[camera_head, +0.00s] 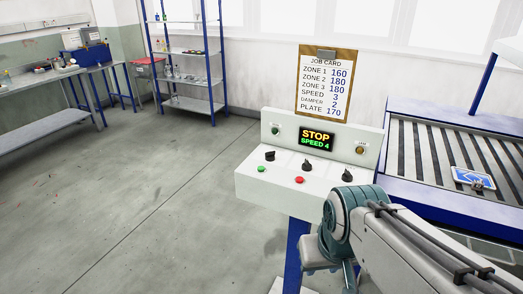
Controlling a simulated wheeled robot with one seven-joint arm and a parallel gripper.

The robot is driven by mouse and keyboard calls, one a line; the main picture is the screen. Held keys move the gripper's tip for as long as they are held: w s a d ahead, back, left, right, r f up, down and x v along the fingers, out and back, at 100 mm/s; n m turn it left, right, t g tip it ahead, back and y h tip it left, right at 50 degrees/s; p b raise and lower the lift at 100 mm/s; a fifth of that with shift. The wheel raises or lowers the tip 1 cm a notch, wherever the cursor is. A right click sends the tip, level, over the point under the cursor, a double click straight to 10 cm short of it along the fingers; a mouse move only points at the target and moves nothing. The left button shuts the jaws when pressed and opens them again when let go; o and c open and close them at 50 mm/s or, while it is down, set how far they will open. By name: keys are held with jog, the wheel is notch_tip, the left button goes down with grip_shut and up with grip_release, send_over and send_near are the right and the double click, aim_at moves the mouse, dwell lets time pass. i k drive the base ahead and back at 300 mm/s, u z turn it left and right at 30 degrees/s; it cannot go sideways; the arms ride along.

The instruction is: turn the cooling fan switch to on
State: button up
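The white control box (325,145) stands on a blue post, right of centre. Its display (316,139) reads STOP and SPEED 4. Three black knobs sit on its sloped top: a left knob (270,156), a middle knob (307,164) and a right knob (347,175). The small labels are too blurred to read, so I cannot tell which is the cooling fan switch or how it is set. A green button (262,169) and a red button (299,180) lie along the front edge. My arm is in front at lower right; my gripper cannot be made out.
A job card (327,82) on a clipboard stands behind the box. A blue-framed slatted conveyor (430,155) is at the right, with a blue sign plate (473,178) on it. Shelves (186,52) and benches are at the back left. The grey floor at left is clear.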

aim_at(306, 167)
jog(key=u, duration=0.1)
jog(key=i, duration=1.05)
jog(key=z, duration=0.55)
